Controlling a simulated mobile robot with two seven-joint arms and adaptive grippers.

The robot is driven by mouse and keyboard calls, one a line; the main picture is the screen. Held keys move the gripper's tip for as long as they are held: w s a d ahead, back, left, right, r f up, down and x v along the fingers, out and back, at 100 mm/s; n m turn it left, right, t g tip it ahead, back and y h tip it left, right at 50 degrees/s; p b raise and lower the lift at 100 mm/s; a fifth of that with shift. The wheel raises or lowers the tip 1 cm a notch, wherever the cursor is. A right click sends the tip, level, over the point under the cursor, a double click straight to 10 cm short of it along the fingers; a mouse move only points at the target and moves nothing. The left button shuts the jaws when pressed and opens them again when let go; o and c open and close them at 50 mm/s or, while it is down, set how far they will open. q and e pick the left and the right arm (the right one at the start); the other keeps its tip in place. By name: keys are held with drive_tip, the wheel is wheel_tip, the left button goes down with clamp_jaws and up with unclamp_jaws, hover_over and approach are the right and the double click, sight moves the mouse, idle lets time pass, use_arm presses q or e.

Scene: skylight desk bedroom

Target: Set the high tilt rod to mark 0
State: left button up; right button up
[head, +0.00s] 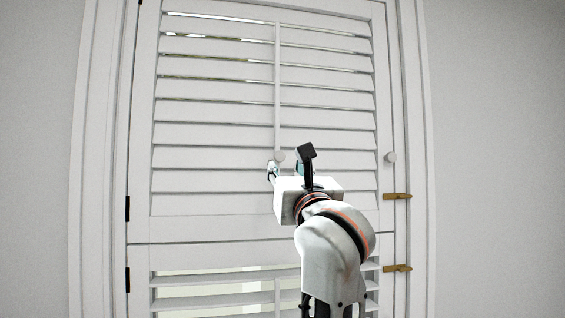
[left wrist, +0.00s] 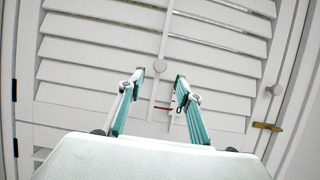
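My left gripper (head: 273,168) is in front of the rod's lower end, partly hidden by my own wrist. Its teal fingers (left wrist: 155,80) are apart with nothing visibly held. Whether they touch the rod is unclear. No mark 0 is readable. My right gripper is not in view.
The upper slats (head: 210,135) look nearly shut, with thin light gaps near the top. A lower shutter (head: 210,283) has more open slats. A round knob (head: 390,157) and two brass latches (head: 396,196) are on the right frame. Plain wall flanks the window.

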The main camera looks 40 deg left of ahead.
use_arm(q)
drive_tip(key=v, duration=0.4)
drive_tip(key=shift+f, duration=0.1)
idle(0.4)
drive_tip(key=w+d+f+n+t+h, duration=0.15)
drive_tip(key=d+f+n+h, duration=0.45)
drive_tip(key=f+n, duration=0.7)
drive_tip(key=d+f+n+t+h, duration=0.35)
drive_tip(key=f+n+h, duration=0.35)
drive_tip(key=f, duration=1.2)
drive_tip(key=w+d+f+n+t+h, duration=0.1)
drive_tip(key=d+f+n+t+h, duration=0.1)
drive_tip(key=d+f+n+h, duration=1.05)
drive_tip(key=s+a+f+m+g+y, duration=0.1)
drive_tip(key=s+f, duration=0.5)
drive_tip(key=f, duration=0.6)
drive_tip(key=s+a+f+m+g+y, duration=0.2)
drive_tip(key=s+a+f+m+g, duration=0.2)
drive_tip(key=f, duration=0.8)
drive_tip(key=s+a+f+m+g+y, duration=0.2)
drive_tip(key=s+f+m+g, duration=0.3)
drive_tip(key=s+f, duration=0.5)
wheel_tip(320, 180, down, 3)
drive_tip(key=shift+s+a+f+m+g, duration=0.1)
drive_tip(key=shift+s+a+m+g, duration=0.1)
drive_tip(key=shift+a+m+g, duration=0.2)
